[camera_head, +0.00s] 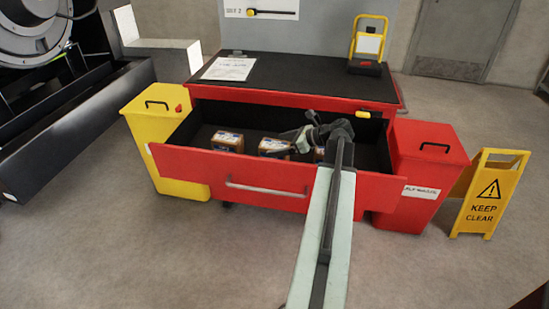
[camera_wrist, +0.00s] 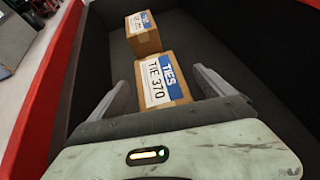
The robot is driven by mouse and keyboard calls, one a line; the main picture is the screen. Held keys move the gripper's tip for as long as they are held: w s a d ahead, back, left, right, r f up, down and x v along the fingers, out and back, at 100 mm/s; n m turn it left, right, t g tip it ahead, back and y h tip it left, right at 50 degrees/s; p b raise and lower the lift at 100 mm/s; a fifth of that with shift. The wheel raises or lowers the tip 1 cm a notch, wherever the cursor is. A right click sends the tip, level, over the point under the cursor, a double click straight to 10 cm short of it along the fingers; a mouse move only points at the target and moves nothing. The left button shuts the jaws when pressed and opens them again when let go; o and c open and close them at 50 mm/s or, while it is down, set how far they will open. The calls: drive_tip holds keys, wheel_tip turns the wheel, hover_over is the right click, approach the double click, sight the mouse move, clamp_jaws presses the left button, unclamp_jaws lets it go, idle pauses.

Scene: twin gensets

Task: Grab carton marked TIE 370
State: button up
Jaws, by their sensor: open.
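The carton marked TIE 370 (camera_wrist: 162,80) is a brown box with a white and blue TIES label. In the wrist view it sits ahead of my gripper (camera_wrist: 163,78), roughly between its two spread fingers, with a gap on each side. It appears to be the middle carton (camera_head: 272,147) in the open red drawer (camera_head: 235,172) in the head view. There my gripper (camera_head: 297,139) is over the drawer, just right of that carton. My gripper is open and empty.
Another TIES carton (camera_wrist: 143,34) stands beyond; its number is too small to read surely. It appears as the left carton (camera_head: 228,141). A third carton (camera_head: 319,154) is partly hidden by my arm. Yellow (camera_head: 165,125) and red (camera_head: 425,160) bins flank the drawer.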

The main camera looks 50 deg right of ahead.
drive_tip(key=shift+r, duration=0.1)
clamp_jaws()
wheel_tip(320, 180, up, 10)
drive_tip(key=p, duration=1)
drive_tip(key=shift+r, duration=0.15)
